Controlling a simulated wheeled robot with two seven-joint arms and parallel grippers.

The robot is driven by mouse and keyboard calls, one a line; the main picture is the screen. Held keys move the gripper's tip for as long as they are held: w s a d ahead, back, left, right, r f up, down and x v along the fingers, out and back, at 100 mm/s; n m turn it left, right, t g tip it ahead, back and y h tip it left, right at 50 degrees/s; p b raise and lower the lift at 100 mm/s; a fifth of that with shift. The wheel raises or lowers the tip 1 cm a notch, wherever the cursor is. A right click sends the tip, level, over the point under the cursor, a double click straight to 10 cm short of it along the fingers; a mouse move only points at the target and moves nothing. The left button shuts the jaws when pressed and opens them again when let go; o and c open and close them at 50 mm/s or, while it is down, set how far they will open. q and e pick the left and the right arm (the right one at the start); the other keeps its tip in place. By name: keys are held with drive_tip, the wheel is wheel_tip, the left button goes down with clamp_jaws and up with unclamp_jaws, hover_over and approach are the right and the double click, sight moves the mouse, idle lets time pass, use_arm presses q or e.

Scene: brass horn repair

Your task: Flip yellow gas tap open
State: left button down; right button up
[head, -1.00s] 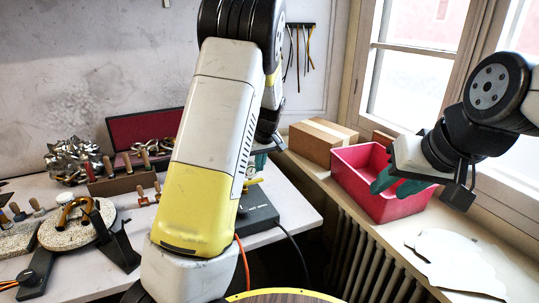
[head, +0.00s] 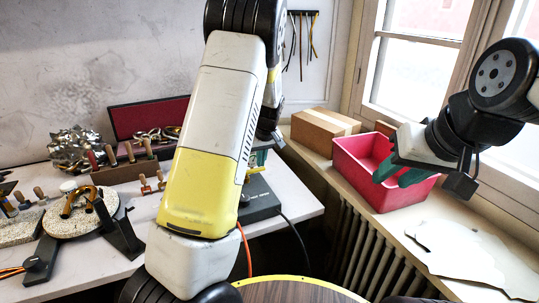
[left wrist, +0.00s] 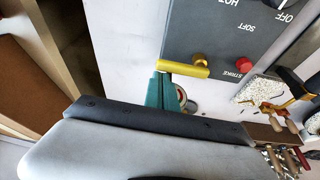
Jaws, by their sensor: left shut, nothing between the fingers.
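The yellow gas tap (left wrist: 183,68) shows in the left wrist view as a short lever on a brass pivot, on the grey control box (left wrist: 215,40). It lies nearly crosswise in that view. In the head view the tap (head: 254,170) is a small yellow bar beside my left arm. My left gripper (left wrist: 165,76) is shut and empty, its teal fingertips right at the lever's left end; I cannot tell if they touch it. In the head view my left gripper (head: 259,158) is mostly hidden behind my arm. My right gripper (head: 398,172) looks open, over the red bin.
The box, marked HOT, SOFT, OFF and STRIKE, has a red button (left wrist: 245,65). A round soldering pad (head: 62,232) and several tools crowd the bench on the left. The red bin (head: 372,195) and a cardboard box (head: 322,130) stand on the sill.

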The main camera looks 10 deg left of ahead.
sight(256, 191)
use_arm(q)
drive_tip(key=shift+s+d+m, duration=0.1)
drive_tip(key=shift+m, duration=0.2)
drive_tip(key=m, duration=0.1)
drive_tip(key=s+d+m+h, duration=0.1)
drive_tip(key=m, duration=0.1)
drive_tip(key=shift+s+t, duration=0.25)
drive_tip(key=shift+t, duration=0.05)
drive_tip(key=s+m+h, duration=0.1)
drive_tip(key=m, duration=0.1)
drive_tip(key=s+m, duration=0.1)
drive_tip(key=m, duration=0.1)
drive_tip(key=shift+s+d+m+h, duration=0.2)
drive_tip(key=shift+m+h, duration=0.2)
drive_tip(key=s+m, duration=0.1)
drive_tip(key=s+m+h, duration=0.1)
drive_tip(key=m, duration=0.1)
drive_tip(key=shift+a+m, duration=0.1)
drive_tip(key=shift+m, duration=0.2)
drive_tip(key=s+m, duration=0.1)
drive_tip(key=m, duration=0.1)
drive_tip(key=s+a+m+g+h, duration=0.1)
drive_tip(key=m, duration=0.1)
drive_tip(key=shift+m, duration=0.3)
drive_tip(key=shift+s, duration=0.15)
drive_tip(key=shift+s+a, duration=0.1)
drive_tip(key=shift+a, duration=0.05)
